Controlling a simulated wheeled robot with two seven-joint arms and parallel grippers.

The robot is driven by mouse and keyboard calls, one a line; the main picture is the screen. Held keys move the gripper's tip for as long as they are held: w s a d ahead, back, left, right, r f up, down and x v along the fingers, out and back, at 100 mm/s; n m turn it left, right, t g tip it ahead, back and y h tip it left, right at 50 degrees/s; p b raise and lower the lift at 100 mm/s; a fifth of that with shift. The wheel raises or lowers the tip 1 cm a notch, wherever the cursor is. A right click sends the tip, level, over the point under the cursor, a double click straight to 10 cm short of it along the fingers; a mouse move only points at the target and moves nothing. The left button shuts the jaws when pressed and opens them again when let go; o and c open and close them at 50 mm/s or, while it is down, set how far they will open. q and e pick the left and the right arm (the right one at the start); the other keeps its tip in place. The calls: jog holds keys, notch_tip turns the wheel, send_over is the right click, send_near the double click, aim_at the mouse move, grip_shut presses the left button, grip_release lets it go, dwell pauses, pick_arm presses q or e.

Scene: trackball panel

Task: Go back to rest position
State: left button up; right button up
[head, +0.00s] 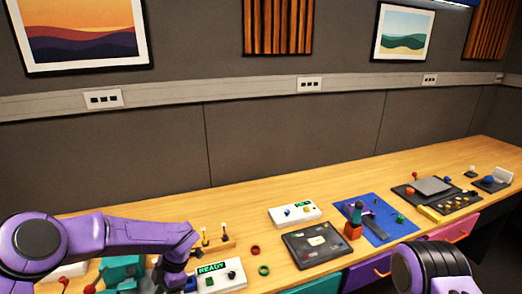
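My purple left arm reaches in from the left and bends down at its front end. My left gripper (178,281) is low in the head view, beside the white READY box (220,276). Its fingers are dark and partly cut off by the bottom edge, so I cannot tell whether they are open or shut. Part of my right arm shows at the bottom right; its gripper is out of view. A small dark panel with a blue ball (490,179) sits at the far right of the wooden table (250,213).
A white box (294,214), dark tray (312,252), blue mat (388,226) with a green-and-red upright piece (354,221), and dark control panel (433,187) stand along the table. The table's back strip is clear.

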pick_arm(q)
jog(key=s+a+f+m+t+y, duration=0.5)
jog(key=s+a+f+m+t, duration=0.1)
jog(key=s+f+m, duration=0.5)
jog(key=s+d+f+m+h, duration=0.2)
jog(key=s+m+h, duration=0.15)
jog(key=s, duration=0.65)
jog(key=s+d+f+m+h, duration=0.15)
jog(key=s+m, duration=0.35)
jog(key=s, duration=0.5)
notch_tip(320, 180, down, 10)
jog(key=w+b, duration=0.1)
jog(key=b, duration=0.9)
jog(key=shift+a+r+h, duration=0.2)
jog(key=shift+a+h, duration=0.05)
jog(key=shift+h, duration=0.05)
pick_arm(e)
notch_tip(320, 180, down, 10)
jog(key=shift+w+f, duration=0.15)
jog(key=shift+f, duration=0.05)
